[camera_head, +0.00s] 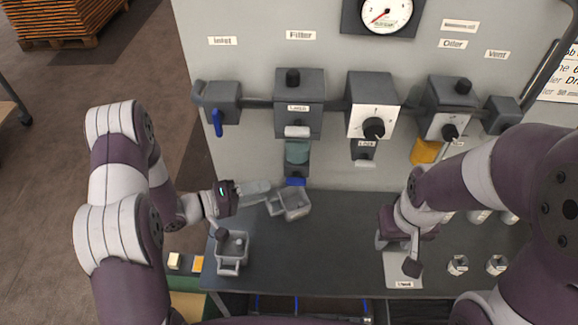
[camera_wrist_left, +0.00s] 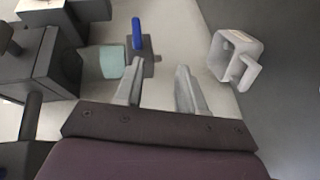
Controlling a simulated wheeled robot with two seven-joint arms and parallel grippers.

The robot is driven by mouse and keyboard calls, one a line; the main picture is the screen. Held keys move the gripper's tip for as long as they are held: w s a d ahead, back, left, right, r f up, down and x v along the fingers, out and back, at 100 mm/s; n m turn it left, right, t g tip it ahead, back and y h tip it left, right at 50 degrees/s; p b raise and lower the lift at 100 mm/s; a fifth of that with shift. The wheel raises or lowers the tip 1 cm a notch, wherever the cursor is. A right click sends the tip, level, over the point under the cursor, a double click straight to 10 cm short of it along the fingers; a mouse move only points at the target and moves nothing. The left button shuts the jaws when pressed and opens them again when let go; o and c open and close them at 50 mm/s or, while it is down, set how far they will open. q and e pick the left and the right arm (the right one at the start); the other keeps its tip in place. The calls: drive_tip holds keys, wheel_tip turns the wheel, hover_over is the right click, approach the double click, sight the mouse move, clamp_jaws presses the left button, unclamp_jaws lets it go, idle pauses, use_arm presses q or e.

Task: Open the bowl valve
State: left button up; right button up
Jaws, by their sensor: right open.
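The blue bowl valve lever (camera_head: 296,181) sits under the teal filter bowl (camera_head: 297,152), which hangs below the Filter unit. In the left wrist view the blue lever (camera_wrist_left: 137,32) stands on a small dark block just beyond the upper-left fingertip, beside the bowl (camera_wrist_left: 103,62). My left gripper (camera_head: 262,192) is to the left of the valve and slightly lower in the head view. It also shows in the left wrist view (camera_wrist_left: 160,80), with fingers apart and nothing between them. My right gripper (camera_head: 398,247) is open over the right part of the bench, away from the valve.
A grey cup with a handle (camera_head: 292,206) stands on the dark bench below the valve, close to my left gripper. Another grey cup (camera_head: 231,252) stands at the bench's front left. The inlet has a blue lever (camera_head: 217,122). The bench middle is clear.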

sight(303, 178)
use_arm(q)
drive_tip(key=w+d+p, duration=0.1)
drive_tip(key=d, duration=0.2)
drive_tip(key=d+r+h+p, duration=0.1)
drive_tip(key=d+p, duration=0.1)
drive_tip(key=d, duration=0.2)
drive_tip(key=w+d+r+n+h+p, duration=0.1)
drive_tip(key=d+p, duration=0.1)
drive_tip(key=d, duration=0.1)
drive_tip(key=shift+w+d+g, duration=0.15)
drive_tip(key=shift+w+g, duration=0.2)
drive_tip(key=shift+g, duration=0.05)
drive_tip(key=shift+w+d+f, duration=0.1)
drive_tip(key=shift+d, duration=0.35)
drive_tip(key=shift+a, duration=0.1)
clamp_jaws()
use_arm(e)
drive_tip(key=r, duration=0.3)
drive_tip(key=a+r, duration=0.1)
drive_tip(key=r, duration=0.1)
drive_tip(key=shift+w+r, duration=0.2)
drive_tip(key=shift+r, duration=0.1)
